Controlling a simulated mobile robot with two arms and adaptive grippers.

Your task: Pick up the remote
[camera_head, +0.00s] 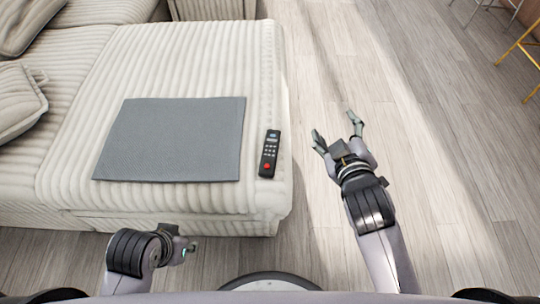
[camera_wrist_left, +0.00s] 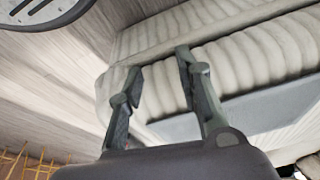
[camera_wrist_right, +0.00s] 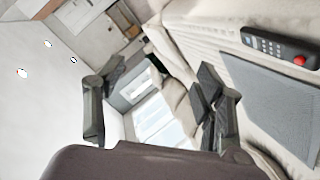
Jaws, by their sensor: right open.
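The remote (camera_head: 269,153) is black with a red button and lies on the cream ribbed sofa seat near its right edge, in the head view. It also shows at the upper right of the right wrist view (camera_wrist_right: 281,47). My right gripper (camera_head: 336,127) is open and empty, to the right of the remote and apart from it, over the floor side of the sofa. My left gripper (camera_head: 188,250) is low in front of the sofa. In the left wrist view its fingers (camera_wrist_left: 158,72) stand apart with nothing between them.
A grey mat (camera_head: 172,139) lies flat on the sofa (camera_head: 75,120), just left of the remote. Cushions (camera_head: 18,100) are at the far left. Wooden floor (camera_head: 440,160) is clear to the right. Metal stool legs (camera_head: 520,45) stand at the upper right.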

